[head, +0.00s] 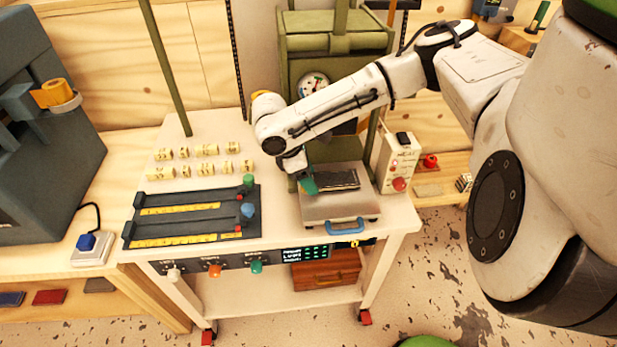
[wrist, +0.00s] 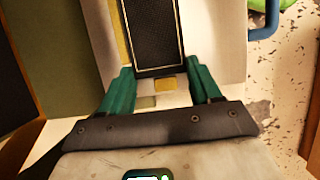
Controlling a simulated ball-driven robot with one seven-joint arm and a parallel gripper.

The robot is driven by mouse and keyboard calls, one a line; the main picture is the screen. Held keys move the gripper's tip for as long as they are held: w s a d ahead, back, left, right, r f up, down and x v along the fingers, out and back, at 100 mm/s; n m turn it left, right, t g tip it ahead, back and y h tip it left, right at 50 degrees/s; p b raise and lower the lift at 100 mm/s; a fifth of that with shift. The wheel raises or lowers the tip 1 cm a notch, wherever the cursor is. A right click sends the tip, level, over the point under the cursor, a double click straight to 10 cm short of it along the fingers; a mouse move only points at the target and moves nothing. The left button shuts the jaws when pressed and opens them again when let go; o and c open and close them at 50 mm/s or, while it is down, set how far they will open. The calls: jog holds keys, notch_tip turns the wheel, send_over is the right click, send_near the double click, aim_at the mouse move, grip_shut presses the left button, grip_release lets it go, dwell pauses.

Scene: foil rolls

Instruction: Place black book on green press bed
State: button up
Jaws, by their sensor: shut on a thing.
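The black book (head: 337,181) lies flat over the grey metal bed (head: 341,208) of the green press (head: 335,62). I cannot tell whether it touches the bed or is just above it. My gripper (head: 308,184) is at the left end of the book. In the wrist view the black book (wrist: 153,38), with a thin gold border, reaches away from between the green fingers of my gripper (wrist: 159,72). The fingers are shut on its near end. The pale bed (wrist: 214,40) shows beside the book.
A blue handle (head: 345,226) sits at the bed's front. A control box (head: 398,162) with a red button stands at right.

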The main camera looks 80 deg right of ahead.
jog(key=shift+f, duration=0.3)
jog(key=o, duration=1.2)
jog(key=shift+f, duration=0.1)
